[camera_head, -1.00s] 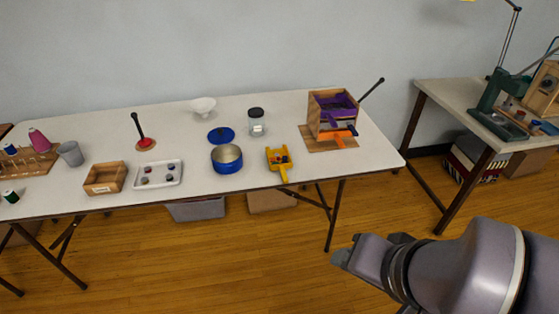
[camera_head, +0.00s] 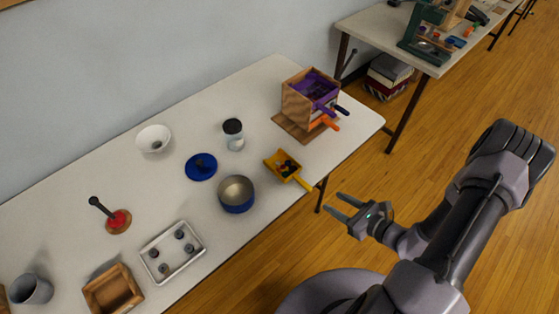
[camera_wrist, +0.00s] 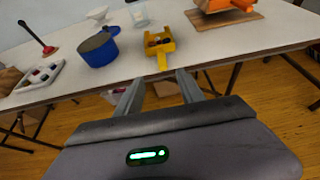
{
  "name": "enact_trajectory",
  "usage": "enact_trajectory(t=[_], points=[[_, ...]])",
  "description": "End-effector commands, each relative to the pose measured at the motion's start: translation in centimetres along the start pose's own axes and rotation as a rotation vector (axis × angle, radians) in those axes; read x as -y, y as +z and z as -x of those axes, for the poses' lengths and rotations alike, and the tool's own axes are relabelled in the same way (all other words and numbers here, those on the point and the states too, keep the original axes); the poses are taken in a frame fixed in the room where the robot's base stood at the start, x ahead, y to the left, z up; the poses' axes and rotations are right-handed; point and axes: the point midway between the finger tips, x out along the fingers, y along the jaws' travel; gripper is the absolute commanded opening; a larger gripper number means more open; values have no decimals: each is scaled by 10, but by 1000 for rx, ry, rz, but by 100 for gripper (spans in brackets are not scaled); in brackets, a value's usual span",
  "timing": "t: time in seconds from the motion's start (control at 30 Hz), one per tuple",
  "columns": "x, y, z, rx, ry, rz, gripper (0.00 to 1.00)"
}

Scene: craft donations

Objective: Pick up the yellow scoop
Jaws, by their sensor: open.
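The yellow scoop (camera_head: 282,166) lies on the white table near its front edge, with several small dark and red items in its pan. Its handle points toward the edge and my side. In the wrist view the scoop (camera_wrist: 159,45) is ahead of the fingers, handle toward me. My gripper (camera_head: 342,207) is open and empty, off the table's front edge, to the right of and nearer than the scoop. In the wrist view the two fingers of my gripper (camera_wrist: 160,92) are spread apart, with the scoop beyond them and not touched.
A blue pot (camera_head: 237,196) stands left of the scoop, its blue lid (camera_head: 201,167) behind it. A wooden box (camera_head: 298,103) with purple and orange scoops stands to the right on a board. A jar (camera_head: 233,134) stands behind. Floor is clear beside the table.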

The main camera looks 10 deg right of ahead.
Motion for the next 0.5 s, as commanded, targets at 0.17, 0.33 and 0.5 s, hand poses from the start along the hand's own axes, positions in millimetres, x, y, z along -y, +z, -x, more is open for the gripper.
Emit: enact_trajectory(t=[0.17,0.33,0.5], points=[[-4,-4,-59,1,11,5,45],[-2,-2,-94,0,8,3,45],[-1,-1,-113,1,9,5,45]])
